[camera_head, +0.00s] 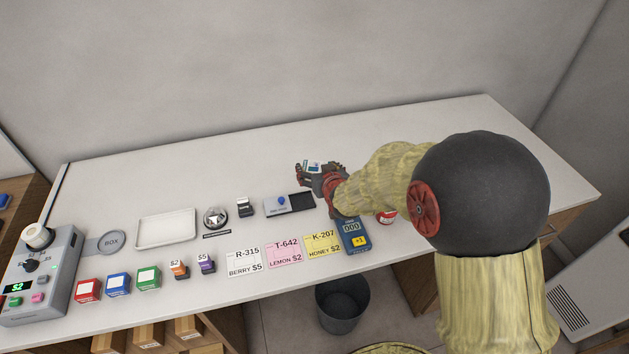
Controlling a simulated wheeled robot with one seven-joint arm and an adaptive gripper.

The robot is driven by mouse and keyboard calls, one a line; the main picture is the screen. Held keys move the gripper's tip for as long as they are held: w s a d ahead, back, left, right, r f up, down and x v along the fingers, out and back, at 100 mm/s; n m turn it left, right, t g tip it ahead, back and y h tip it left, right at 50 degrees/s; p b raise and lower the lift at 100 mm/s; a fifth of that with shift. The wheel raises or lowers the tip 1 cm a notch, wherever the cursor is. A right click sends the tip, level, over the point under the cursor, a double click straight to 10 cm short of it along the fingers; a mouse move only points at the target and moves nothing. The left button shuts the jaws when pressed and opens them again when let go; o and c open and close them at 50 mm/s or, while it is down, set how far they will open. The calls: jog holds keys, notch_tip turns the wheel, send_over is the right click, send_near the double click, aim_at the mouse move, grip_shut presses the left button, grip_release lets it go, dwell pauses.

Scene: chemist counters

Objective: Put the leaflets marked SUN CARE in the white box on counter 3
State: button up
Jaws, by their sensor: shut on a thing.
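My gripper (318,172) is above the rear middle of the white counter, shut on a small white-and-blue thing (314,166). The fingers hide part of it. Its marking is too small to read, so I cannot tell whether it is a SUN CARE leaflet. No leaflets can be read as SUN CARE elsewhere in view. I see no clear white box; a shallow white tray (166,230) lies left of the middle of this counter, empty. No counter number is visible.
A grey device (45,275) stands at the left. A bin (342,305) stands below. The counter's back is clear.

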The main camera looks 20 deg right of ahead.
aim_at(314, 171)
jog(key=w+f, duration=0.1)
jog(key=f, duration=0.1)
jog(key=w+f+b, duration=0.1)
jog(key=w+f, duration=0.1)
jog(key=shift+w+f+b, duration=0.15)
jog(key=shift+f+b, duration=0.6)
jog(key=shift+f, duration=0.8)
jog(key=shift+f, duration=0.1)
jog(key=o, duration=1.2)
